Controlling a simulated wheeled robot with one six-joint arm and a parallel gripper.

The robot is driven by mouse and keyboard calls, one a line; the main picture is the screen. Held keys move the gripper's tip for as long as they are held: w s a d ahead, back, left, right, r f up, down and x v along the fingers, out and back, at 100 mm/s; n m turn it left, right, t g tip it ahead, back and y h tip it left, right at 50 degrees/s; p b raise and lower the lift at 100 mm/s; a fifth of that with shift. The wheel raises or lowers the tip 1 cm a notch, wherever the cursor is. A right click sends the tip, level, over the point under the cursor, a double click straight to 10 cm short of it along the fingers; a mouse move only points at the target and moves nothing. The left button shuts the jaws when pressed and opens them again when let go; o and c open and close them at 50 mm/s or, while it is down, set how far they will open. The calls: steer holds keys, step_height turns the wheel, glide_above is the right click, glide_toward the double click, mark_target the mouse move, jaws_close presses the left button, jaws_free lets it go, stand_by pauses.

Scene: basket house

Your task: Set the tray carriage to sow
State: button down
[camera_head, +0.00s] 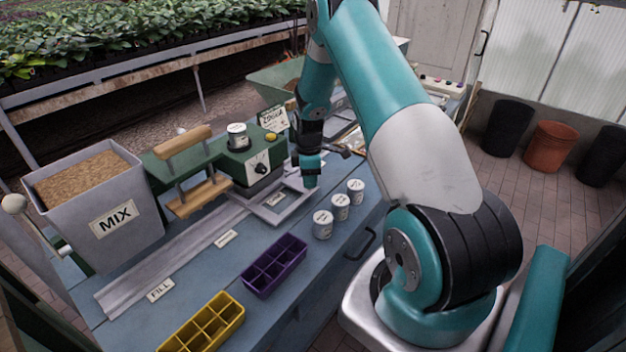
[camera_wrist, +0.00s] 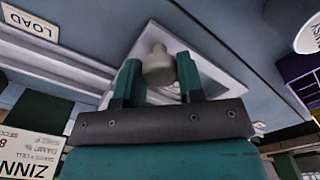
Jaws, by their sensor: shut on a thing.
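My gripper (camera_head: 309,184) reaches down at the carriage's right side. In the wrist view, my gripper (camera_wrist: 158,75) is shut on the carriage's pale round knob (camera_wrist: 158,64). In the head view my gripper hides the knob. I see no sow label.
A FILL label (camera_head: 160,290) lies near the rail's left end. A MIX hopper (camera_head: 105,205) stands at the left. Several white tins (camera_head: 340,206) stand right of the carriage. Purple (camera_head: 274,265) and yellow (camera_head: 203,325) cell trays lie at the front of the bench.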

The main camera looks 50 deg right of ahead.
steer(key=shift+w, duration=0.1)
steer(key=c, duration=0.7)
jaws_free()
steer(key=shift+c, duration=0.2)
steer(key=shift+r, duration=0.1)
step_height(320, 180, up, 17)
steer(key=b, duration=0.2)
steer(key=shift+r, duration=0.15)
